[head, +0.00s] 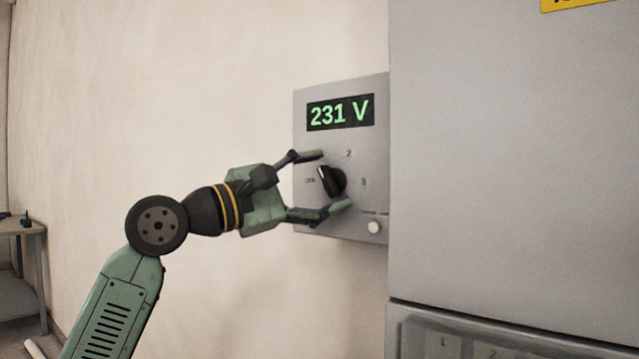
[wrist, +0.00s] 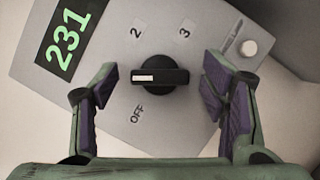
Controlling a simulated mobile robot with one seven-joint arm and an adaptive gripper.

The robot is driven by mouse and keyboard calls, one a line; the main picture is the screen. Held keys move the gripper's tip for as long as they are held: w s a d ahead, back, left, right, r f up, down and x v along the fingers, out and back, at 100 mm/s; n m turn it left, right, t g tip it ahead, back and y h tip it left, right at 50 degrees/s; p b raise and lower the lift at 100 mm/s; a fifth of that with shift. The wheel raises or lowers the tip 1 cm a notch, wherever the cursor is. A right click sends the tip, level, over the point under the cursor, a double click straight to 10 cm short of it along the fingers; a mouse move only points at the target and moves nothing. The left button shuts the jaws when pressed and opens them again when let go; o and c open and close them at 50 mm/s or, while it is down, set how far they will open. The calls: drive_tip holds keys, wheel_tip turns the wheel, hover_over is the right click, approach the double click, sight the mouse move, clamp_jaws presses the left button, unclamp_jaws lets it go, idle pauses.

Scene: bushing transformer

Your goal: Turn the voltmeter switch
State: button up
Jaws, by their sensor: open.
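The voltmeter (head: 340,222) is a grey wall box with a green display (head: 340,112) reading 231 V. Its black rotary switch (head: 331,181) has a white pointer mark. In the wrist view the switch (wrist: 160,77) sits among labels OFF, 2 and 3, with its white mark at the left end of the handle, between OFF and 2. My gripper (head: 322,182) is open in front of the panel, one finger above the switch and one below it. In the wrist view its purple-padded fingers (wrist: 158,102) stand left and right of the switch, with gaps on both sides.
A small round white button (head: 374,227) is at the panel's lower right; it also shows in the wrist view (wrist: 249,48). A large grey cabinet (head: 510,170) stands directly right of the panel. A table (head: 28,229) is at the far left. The wall left of the panel is bare.

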drive_tip(key=shift+a, duration=0.1)
drive_tip(key=v, duration=1.2)
drive_tip(key=shift+s, duration=0.1)
